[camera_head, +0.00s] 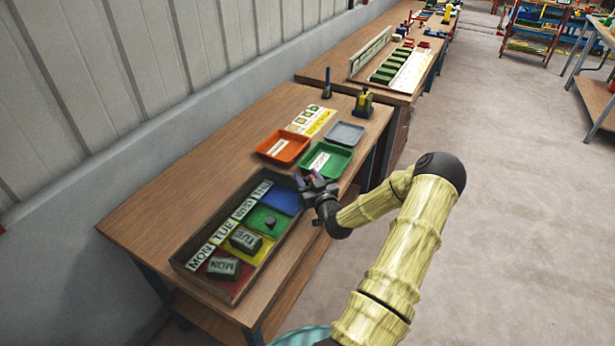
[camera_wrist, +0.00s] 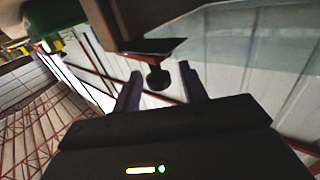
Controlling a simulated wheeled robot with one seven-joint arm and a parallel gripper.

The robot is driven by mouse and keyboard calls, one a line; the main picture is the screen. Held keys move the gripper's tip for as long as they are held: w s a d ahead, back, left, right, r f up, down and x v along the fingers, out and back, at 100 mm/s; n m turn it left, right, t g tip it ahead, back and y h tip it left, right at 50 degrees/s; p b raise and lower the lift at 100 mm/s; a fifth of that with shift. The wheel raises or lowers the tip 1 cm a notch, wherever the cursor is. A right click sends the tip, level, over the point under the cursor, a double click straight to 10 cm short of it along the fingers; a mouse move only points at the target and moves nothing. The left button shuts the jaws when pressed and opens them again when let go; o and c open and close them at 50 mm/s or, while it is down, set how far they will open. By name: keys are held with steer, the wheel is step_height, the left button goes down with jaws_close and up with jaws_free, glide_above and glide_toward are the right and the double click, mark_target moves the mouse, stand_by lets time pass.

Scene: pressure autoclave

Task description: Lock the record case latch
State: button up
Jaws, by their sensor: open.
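A long wooden case (camera_head: 187,257) with day labels and coloured sections lies along the near table's front; I cannot tell for sure that it is the record case. I cannot make out a latch on it in the head view. My gripper (camera_head: 308,181) is at the case's far right end, by the blue section. In the wrist view, its two fingers (camera_wrist: 160,86) are apart. A dark round knob (camera_wrist: 158,79) under a dark flat piece (camera_wrist: 155,46) shows between the fingertips; I cannot tell whether they touch it or whether it is the latch.
Blocks marked MON (camera_head: 223,267) and TUE (camera_head: 246,239) sit in the case's red and yellow sections. A small dark piece (camera_head: 270,222) is in the green section. Orange (camera_head: 284,148), green (camera_head: 327,160) and grey (camera_head: 344,134) trays stand beyond.

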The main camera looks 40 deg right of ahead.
steer(key=shift+c, duration=0.2)
jaws_close()
steer(key=shift+w+a+h, duration=0.1)
steer(key=shift+a+h, duration=0.05)
steer(key=shift+h, duration=0.15)
steer(key=shift+w+m+g+h+b, duration=0.2)
steer(key=shift+m+g+h+b, duration=0.2)
steer(key=shift+m+h+b, duration=0.35)
steer(key=shift+o, duration=0.2)
jaws_free()
steer(key=shift+s+a, duration=0.1)
steer(key=shift+s, duration=0.05)
